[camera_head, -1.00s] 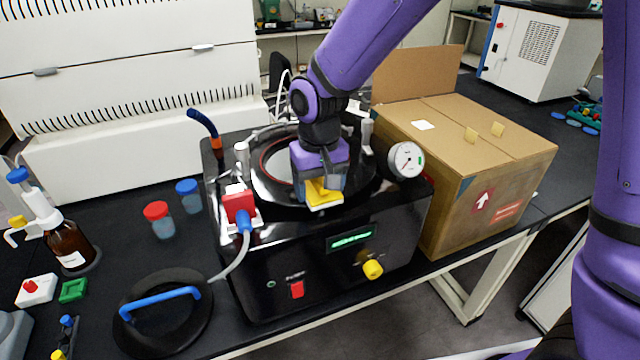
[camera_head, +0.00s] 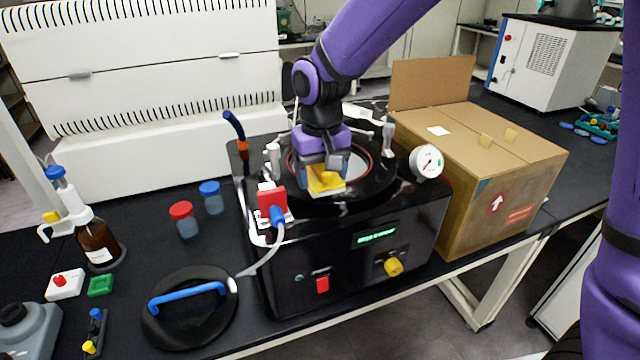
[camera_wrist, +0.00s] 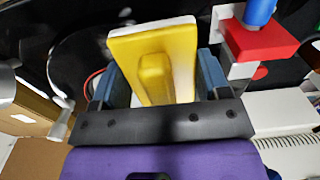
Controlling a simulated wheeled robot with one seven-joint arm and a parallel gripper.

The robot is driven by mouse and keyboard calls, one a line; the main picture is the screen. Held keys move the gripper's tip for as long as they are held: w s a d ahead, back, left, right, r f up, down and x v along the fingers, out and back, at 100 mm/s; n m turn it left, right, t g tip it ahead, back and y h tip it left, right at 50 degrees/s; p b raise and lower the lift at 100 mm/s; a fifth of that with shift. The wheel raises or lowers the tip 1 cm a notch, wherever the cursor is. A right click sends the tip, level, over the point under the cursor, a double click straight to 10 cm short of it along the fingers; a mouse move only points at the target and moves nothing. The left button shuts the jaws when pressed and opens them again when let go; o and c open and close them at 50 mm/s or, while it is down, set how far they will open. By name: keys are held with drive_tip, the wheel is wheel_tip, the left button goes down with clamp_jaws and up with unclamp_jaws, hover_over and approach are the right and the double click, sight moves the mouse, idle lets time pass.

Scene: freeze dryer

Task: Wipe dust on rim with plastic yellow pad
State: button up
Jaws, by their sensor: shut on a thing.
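The yellow pad (camera_head: 326,181) has a white underside and is held by my gripper (camera_head: 322,172) over the front part of the black round rim (camera_head: 375,190) of the freeze dryer (camera_head: 350,240). In the wrist view the pad (camera_wrist: 140,55) sits between the blue fingers of my gripper (camera_wrist: 157,85), gripped by its raised middle handle. The pad looks at or just above the rim; I cannot tell whether it touches. Dust is not clearly visible. The chamber opening with its reddish ring (camera_head: 360,163) lies behind the gripper.
A red clamp block with blue hose (camera_head: 272,205) stands at the rim's front left. A pressure gauge (camera_head: 427,162) and cardboard box (camera_head: 490,180) are at the right. A black lid with blue handle (camera_head: 190,310) lies at front left. Metal clamps (camera_head: 388,138) stand around the rim.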

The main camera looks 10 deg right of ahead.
sight(321, 165)
drive_tip(key=shift+r, duration=1.95)
